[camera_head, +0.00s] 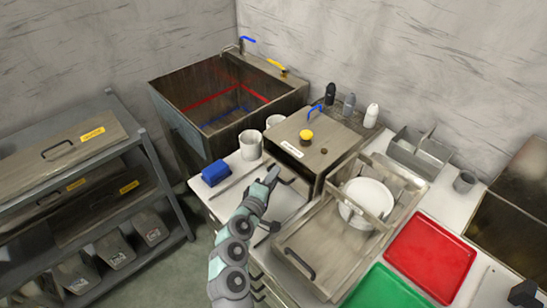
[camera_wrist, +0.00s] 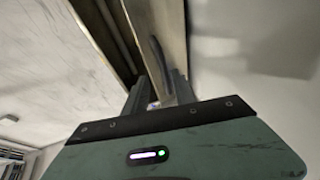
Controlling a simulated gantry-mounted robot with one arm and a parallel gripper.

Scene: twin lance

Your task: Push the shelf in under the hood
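The hood (camera_head: 313,150) is a brown metal box with a yellow knob on top and a white label on its front edge. A flat grey surface that looks like the shelf (camera_head: 288,200) sticks out in front of the hood's dark opening; my arm partly covers it. A dark handle (camera_head: 284,178) shows near the hood's front. My gripper (camera_head: 271,177) is at this handle, over the front part of the shelf. In the wrist view, a brown panel and a dark curved handle (camera_wrist: 159,58) are between or just beyond the fingers; whether they grip it is unclear.
A blue block (camera_head: 215,173) and a thin rod lie left of my gripper, with two pale cups (camera_head: 251,144) behind. A tray with a handle and a white plate (camera_head: 368,198) stand to the right. A deep basin (camera_head: 230,95) is at the back left.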

